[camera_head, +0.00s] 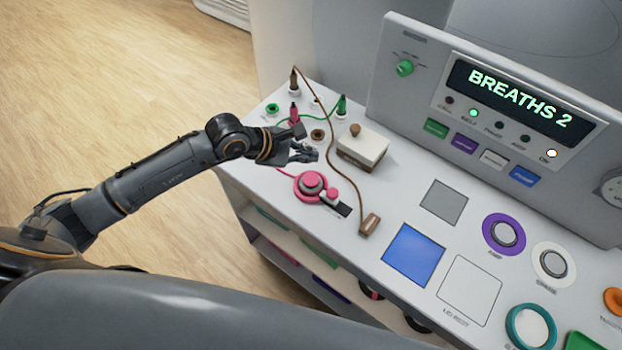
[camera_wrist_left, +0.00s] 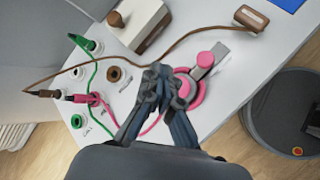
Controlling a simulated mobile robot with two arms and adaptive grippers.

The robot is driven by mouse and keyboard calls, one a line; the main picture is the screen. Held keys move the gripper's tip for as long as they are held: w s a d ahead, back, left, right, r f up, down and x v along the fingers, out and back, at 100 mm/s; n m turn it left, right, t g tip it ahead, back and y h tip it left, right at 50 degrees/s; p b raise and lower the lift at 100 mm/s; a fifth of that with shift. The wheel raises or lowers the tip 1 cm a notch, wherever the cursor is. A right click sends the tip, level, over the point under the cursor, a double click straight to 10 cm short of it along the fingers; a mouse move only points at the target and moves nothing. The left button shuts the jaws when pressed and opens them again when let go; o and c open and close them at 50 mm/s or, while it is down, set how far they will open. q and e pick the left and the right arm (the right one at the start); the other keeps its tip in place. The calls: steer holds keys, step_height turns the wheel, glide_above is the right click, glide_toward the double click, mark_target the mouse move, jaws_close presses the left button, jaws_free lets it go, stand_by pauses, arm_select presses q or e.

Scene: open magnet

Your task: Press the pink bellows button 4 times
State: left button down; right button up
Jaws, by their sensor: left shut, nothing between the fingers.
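The pink bellows button (camera_head: 312,182) is a round pink cap on a grey collar and pink base, on the white console top. A smaller pink knob (camera_head: 332,193) sits beside it on the right. My left gripper (camera_head: 305,153) is shut and empty, above the console and behind the button in the head view. In the left wrist view its fingertips (camera_wrist_left: 160,82) overlap the left side of the pink base (camera_wrist_left: 192,102) and hide part of it. I cannot tell whether they touch. The display (camera_head: 520,97) reads "BREATHS 2". My right gripper is not in view.
A white box with a brown knob (camera_head: 362,147) stands behind the button. Several plugs with green, brown and pink cables (camera_head: 294,88) stand at the back left. The brown cable runs to a brown block (camera_head: 369,224). Flat panels and round buttons fill the right side.

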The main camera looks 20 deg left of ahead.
arm_select(q)
steer(key=b, duration=0.3)
glide_above(315, 177)
steer(key=s+a, duration=0.1)
steer(key=s, duration=0.1)
steer(key=f, duration=0.5)
steer(key=shift+w+a+f, duration=0.2)
steer(key=shift+w+f, duration=0.05)
steer(key=shift+f, duration=0.05)
steer(key=shift+f+b, duration=0.45)
steer(key=shift+b, duration=0.15)
steer(key=shift+f+b, duration=0.4)
steer(key=shift+b, duration=0.15)
steer(key=shift+f+b, duration=0.65)
stand_by(0.5)
steer(key=shift+r, duration=0.15)
steer(key=shift+r+p, duration=0.55)
steer(key=shift+r, duration=0.35)
steer(key=shift+r, duration=0.15)
